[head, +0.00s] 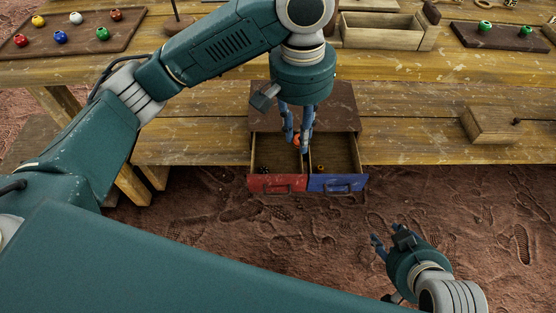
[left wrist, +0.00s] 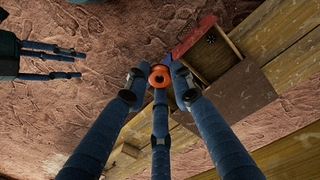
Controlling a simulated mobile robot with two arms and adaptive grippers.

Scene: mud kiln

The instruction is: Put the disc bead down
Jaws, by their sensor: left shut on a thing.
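An orange disc bead (head: 297,139) with a hole is held between the fingertips of my left gripper (head: 299,147). It also shows clearly at the fingertips in the left wrist view (left wrist: 158,76). The gripper points down above two open drawers, near the divide between them. The left drawer has a red front (head: 277,184) and the right drawer a blue front (head: 337,183). My right gripper (head: 385,243) is open and empty, low over the ground to the right; its spread fingers also show in the left wrist view (left wrist: 55,62).
A small dark bead (head: 265,169) lies in the red drawer and a small orange-looking thing (head: 320,168) in the blue one. A bead tray (head: 75,45), a wooden box (head: 385,30) and a green-bead tray (head: 500,38) stand on the table. A wooden block (head: 490,124) sits right on the lower shelf.

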